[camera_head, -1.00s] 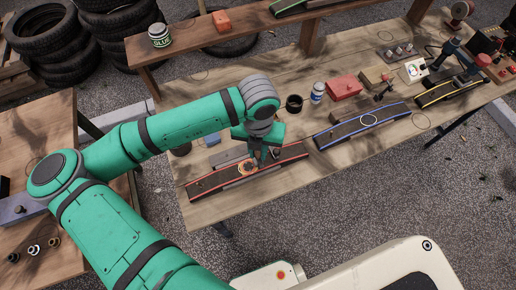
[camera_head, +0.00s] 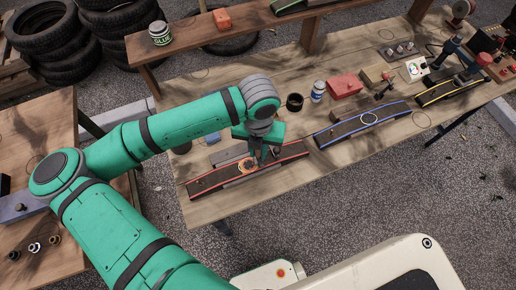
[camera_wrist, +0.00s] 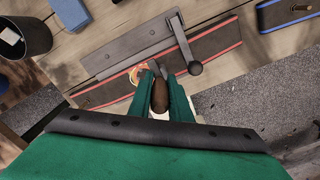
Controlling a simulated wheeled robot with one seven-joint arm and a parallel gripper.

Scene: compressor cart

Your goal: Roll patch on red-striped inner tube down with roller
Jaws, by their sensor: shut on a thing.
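The red-striped inner tube (camera_head: 208,183) lies over a long support near the bench's front edge. It also shows in the wrist view (camera_wrist: 215,42), running diagonally. The patch (camera_head: 243,167) is a round orange-rimmed spot near the tube's middle; in the wrist view its edge (camera_wrist: 136,73) shows beside my fingers. My gripper (camera_head: 259,161) points down over the tube, just right of the patch. It is shut on the roller, whose brown handle (camera_wrist: 160,97) shows between the fingers. The roller's wheel is mostly hidden, so I cannot tell whether it touches the patch.
A grey bar with a lever (camera_wrist: 194,67) lies close beside the tube. A blue-striped tube (camera_head: 345,131) and a yellow-striped tube (camera_head: 448,93) lie to the right. A dark cup (camera_head: 294,103), a blue-white bottle (camera_head: 318,92) and a red box (camera_head: 344,87) stand behind.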

